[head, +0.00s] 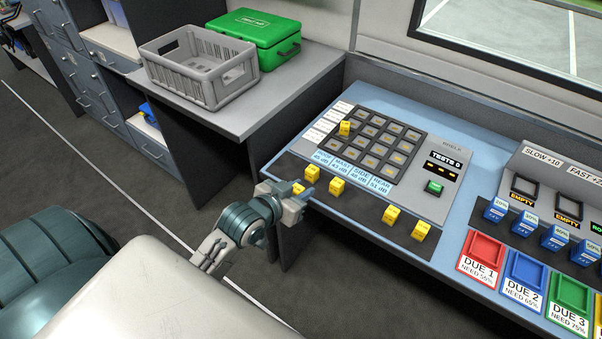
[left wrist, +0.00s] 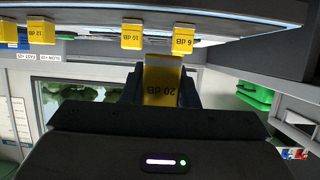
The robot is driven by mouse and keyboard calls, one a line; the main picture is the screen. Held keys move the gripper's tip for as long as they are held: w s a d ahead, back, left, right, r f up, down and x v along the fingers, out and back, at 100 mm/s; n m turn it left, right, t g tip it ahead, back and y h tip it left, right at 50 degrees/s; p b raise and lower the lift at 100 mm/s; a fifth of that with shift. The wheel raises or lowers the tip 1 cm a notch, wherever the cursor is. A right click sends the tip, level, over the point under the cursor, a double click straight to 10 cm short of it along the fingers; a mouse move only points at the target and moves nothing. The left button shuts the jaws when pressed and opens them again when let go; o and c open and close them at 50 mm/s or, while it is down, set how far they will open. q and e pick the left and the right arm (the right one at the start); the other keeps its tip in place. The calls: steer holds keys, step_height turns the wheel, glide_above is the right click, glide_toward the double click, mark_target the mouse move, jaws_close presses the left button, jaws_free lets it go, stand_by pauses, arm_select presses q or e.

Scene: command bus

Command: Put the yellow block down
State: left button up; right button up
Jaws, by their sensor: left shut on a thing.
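My left gripper (head: 291,194) is at the front left edge of the blue console. It is shut on a yellow block (head: 298,188), mostly hidden by the fingers in the head view. In the left wrist view, the held yellow block (left wrist: 162,82) reads 20 dB and sits between the two dark fingers (left wrist: 162,88). Its far end overlaps the console edge in that view; I cannot tell whether it touches the surface. My right gripper is not in view.
Yellow blocks stand on the dark front strip (head: 365,202): two close to my gripper (head: 312,173) (head: 337,186) and two farther right (head: 390,214) (head: 420,230). One yellow block (head: 344,128) is in the slot grid (head: 372,144). Bare strip lies between the pairs.

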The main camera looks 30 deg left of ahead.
arm_select(q)
steer(key=shift+s+d+r, duration=0.1)
steer(key=shift+s+d, duration=0.15)
steer(key=shift+s, duration=0.05)
steer(key=w+d+r+n+y, duration=0.2)
steer(key=w+d+r, duration=0.4)
steer(key=w+r, duration=0.15)
steer(key=shift+m+h, duration=0.9)
steer(key=s+a+f, duration=0.5)
steer(key=s+f, duration=0.2)
steer(key=shift+a+f, duration=0.1)
steer(key=shift+a, duration=0.3)
steer(key=shift+s+a+f, duration=0.1)
steer(key=shift+s+f, duration=0.1)
steer(key=shift+s, duration=0.05)
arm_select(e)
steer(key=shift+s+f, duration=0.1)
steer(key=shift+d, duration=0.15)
